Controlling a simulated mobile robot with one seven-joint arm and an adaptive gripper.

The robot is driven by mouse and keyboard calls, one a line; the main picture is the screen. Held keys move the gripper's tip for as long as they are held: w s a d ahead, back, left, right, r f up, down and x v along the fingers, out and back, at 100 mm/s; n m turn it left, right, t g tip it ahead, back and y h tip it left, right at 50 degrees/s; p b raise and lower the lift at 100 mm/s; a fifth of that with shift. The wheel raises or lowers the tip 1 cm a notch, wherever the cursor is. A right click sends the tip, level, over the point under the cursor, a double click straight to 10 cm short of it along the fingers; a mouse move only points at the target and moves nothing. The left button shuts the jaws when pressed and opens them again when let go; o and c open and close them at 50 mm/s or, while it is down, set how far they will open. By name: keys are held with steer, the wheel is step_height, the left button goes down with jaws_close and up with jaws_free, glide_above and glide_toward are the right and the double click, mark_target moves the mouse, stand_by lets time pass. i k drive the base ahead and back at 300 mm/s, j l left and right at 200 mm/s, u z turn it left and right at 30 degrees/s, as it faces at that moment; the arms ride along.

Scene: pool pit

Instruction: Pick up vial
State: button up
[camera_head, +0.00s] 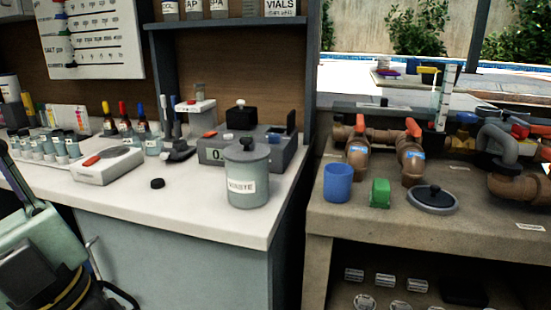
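Several small clear vials (50,148) with dark caps stand upright in rows on the white counter at the far left. White labels show on some of them. Which single vial the task means cannot be told from this view. A small clear container (199,91) with a greyish top stands on the white device farther right. My gripper's fingers cannot be made out. Parts of my arm show at the lower left, in front of the counter and apart from the vials.
The white counter (215,225) also holds a small scale (108,165), dropper bottles (142,128), a black cap (157,184), and a large labelled jar (247,178). Its front edge is mostly clear. A brown bench (400,225) with pipes, a blue cup (338,183) and a green block (380,193) stands right.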

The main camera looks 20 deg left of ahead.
mark_target(36, 141)
steer(key=j, duration=3.05)
steer(key=i+j, duration=0.15)
steer(key=j, duration=1)
steer(key=i+j, duration=0.15)
steer(key=j, duration=0.4)
